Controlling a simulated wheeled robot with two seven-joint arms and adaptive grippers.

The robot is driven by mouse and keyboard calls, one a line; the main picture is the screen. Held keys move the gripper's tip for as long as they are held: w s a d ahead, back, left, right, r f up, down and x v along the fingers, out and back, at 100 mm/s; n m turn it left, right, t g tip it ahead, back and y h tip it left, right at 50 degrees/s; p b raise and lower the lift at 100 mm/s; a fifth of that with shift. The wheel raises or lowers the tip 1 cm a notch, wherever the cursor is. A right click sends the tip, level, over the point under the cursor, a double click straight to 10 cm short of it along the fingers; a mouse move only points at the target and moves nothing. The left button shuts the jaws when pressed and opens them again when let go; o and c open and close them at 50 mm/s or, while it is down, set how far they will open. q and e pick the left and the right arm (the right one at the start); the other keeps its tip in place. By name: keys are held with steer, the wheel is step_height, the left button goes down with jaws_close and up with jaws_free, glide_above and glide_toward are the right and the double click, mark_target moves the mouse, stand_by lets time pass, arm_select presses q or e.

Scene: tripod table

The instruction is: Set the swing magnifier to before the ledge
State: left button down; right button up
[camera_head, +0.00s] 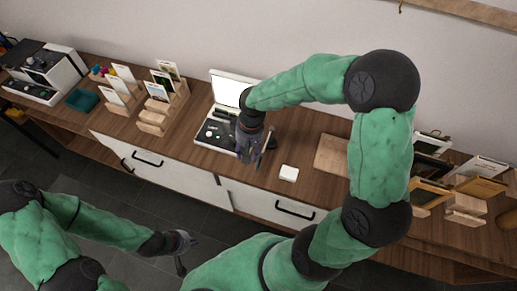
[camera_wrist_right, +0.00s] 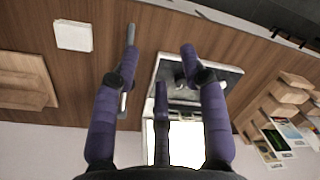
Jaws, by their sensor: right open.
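I cannot pick out the swing magnifier or the ledge with certainty. An open case (camera_head: 205,141) with a raised white lid and a dark panel with small round parts stands on the counter; its dark panel also shows in the right wrist view (camera_wrist_right: 219,78). My right gripper (camera_head: 252,158) is over the case's right side, its fingers pointing down, and partly hides it. A thin grey part beside one finger is unclear. My left gripper (camera_head: 187,254) is open and empty, low before the drawers.
A small white block (camera_head: 289,173) and a wooden board (camera_head: 332,154) lie right of the case. Wooden card holders (camera_head: 155,117), a teal tray (camera_head: 82,100) and a white machine (camera_head: 45,75) stand left. Wooden stands (camera_head: 466,208) crowd the right end.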

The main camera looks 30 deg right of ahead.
steer(key=d+r+h, duration=0.1)
steer(key=d+r, duration=0.3)
steer(key=r, duration=0.4)
steer(key=f, duration=0.3)
steer(key=f+b, duration=0.1)
steer(key=f, duration=0.6)
steer(key=shift+s+d+f+b, duration=0.1)
steer(key=shift+s+f+b, duration=0.15)
steer(key=shift+f+b, duration=0.15)
jaws_close()
